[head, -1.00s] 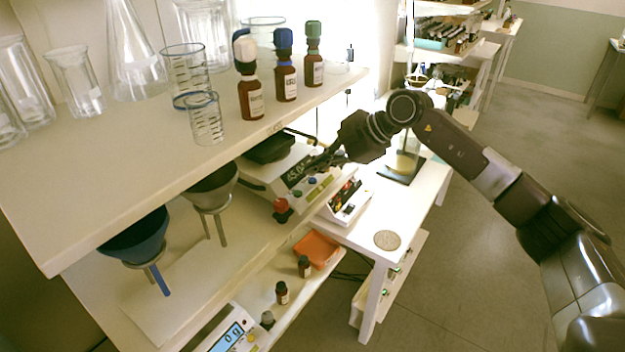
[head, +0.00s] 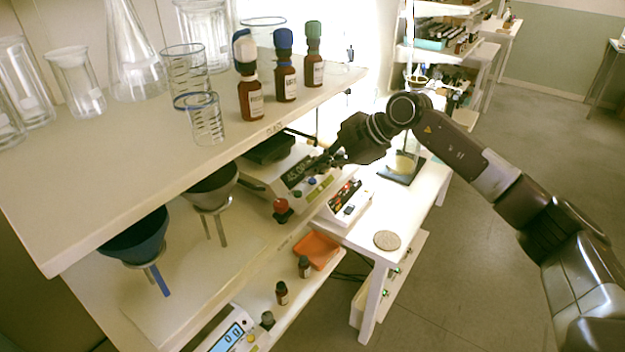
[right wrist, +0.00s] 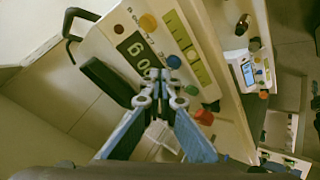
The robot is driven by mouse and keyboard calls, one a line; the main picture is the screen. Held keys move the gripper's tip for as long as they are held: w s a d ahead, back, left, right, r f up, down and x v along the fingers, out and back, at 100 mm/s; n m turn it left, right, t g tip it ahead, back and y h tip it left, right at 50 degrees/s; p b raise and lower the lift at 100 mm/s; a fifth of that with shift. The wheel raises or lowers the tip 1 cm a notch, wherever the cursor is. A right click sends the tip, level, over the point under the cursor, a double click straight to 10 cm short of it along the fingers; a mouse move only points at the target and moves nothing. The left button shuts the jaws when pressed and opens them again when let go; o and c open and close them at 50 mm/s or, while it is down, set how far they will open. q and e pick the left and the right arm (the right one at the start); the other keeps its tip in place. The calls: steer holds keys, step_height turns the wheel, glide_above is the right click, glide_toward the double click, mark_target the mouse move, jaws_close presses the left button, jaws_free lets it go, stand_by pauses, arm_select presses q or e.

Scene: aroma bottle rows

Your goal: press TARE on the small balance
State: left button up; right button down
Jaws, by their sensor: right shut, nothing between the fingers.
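A pale balance with a dark digital display (head: 298,172) sits on the middle shelf. Its sloped front has coloured buttons, including a blue button (head: 312,181), also in the right wrist view (right wrist: 174,61). A second balance with a lit blue screen (head: 228,337) is on the lower shelf; it also shows in the right wrist view (right wrist: 248,72). Button labels are too small to read. My right gripper (head: 314,166) is shut and empty, its tips over the front panel of the upper balance, close to the blue button. I cannot tell if they touch. My left gripper is out of view.
A red knob (head: 281,206) stands at the upper balance's front corner. The glassware shelf (head: 130,165), with brown bottles (head: 250,98) at its edge, overhangs on the left. An orange tray (head: 318,250) lies below. Open floor (head: 490,250) is to the right.

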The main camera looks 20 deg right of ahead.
mark_target(316, 181)
steer(key=shift+f, duration=0.3)
steer(key=shift+f, duration=0.45)
stand_by(0.5)
steer(key=shift+r, duration=0.1)
steer(key=shift+r+p, duration=0.75)
steer(key=shift+p, duration=0.05)
step_height(316, 181, up, 5)
steer(key=p, duration=0.4)
stand_by(0.5)
stand_by(0.5)
